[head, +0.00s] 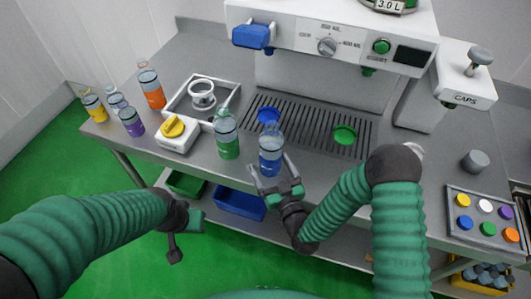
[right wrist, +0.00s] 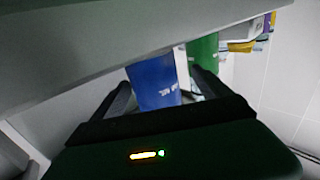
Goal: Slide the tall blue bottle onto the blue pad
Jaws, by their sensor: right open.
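The tall blue bottle (head: 270,152) stands upright at the front edge of the drip grate. The blue pad (head: 268,116) lies on the grate just behind it, partly hidden by the bottle. My right gripper (head: 276,172) is open, with its fingers at either side of the bottle's lower part. In the right wrist view the blue bottle (right wrist: 154,82) shows between the open fingers (right wrist: 162,88); I cannot tell whether they touch it. My left gripper (head: 186,232) hangs in front of the counter, away from the bottle, and its jaws are unclear.
A green bottle (head: 226,136) stands close to the left of the blue one. A green pad (head: 344,134) lies to the right on the grate (head: 306,128). The machine (head: 330,40) overhangs the back. A tray of coloured caps (head: 485,222) sits at the right.

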